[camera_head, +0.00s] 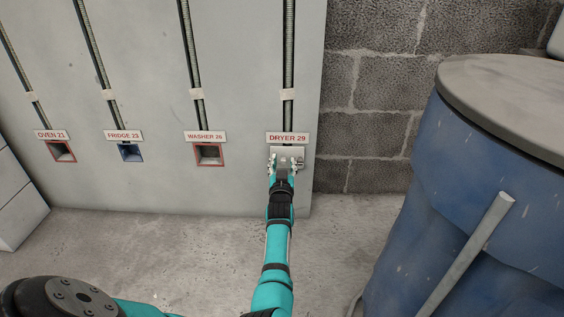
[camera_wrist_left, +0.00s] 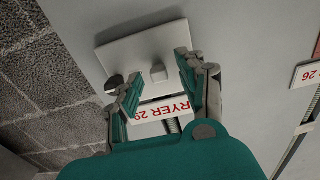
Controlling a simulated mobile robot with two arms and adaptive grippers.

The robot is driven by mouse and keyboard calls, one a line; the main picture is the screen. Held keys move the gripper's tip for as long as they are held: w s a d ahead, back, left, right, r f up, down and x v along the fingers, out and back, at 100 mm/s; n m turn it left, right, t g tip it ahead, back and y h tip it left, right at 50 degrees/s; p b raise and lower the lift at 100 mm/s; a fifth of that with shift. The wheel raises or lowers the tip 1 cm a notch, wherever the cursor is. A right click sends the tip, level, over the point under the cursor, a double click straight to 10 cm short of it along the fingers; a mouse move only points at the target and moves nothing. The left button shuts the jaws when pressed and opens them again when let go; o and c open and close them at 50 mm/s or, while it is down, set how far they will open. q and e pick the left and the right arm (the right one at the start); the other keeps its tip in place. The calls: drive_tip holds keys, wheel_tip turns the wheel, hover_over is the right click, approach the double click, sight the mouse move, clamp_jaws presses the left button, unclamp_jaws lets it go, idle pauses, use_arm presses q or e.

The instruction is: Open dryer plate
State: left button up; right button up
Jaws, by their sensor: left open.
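The dryer plate (camera_head: 298,151) is a pale square cover on the grey wall panel, just under the red-lettered DRYER 29 label (camera_head: 288,138). In the left wrist view the plate (camera_wrist_left: 130,48) lies flat against the panel, with a small light knob (camera_wrist_left: 158,73) standing out from it and a dark round piece (camera_wrist_left: 113,82) at its edge. My left gripper (camera_head: 285,162) is open in front of the plate and hides part of it. In the wrist view its fingers (camera_wrist_left: 157,78) stand either side of the knob; contact cannot be told. My right gripper is out of view.
Open boxes sit left under OVEN 21 (camera_head: 61,152), FRIDGE 23 (camera_head: 130,153) and WASHER 26 (camera_head: 208,155). Conduits run up the panel from them. A large blue drum (camera_head: 450,170) with a grey lid stands close on the right. Bare floor (camera_head: 170,240) lies below the panel.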

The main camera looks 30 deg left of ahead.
use_arm(q)
drive_tip(key=shift+r, duration=0.1)
clamp_jaws()
idle(0.6)
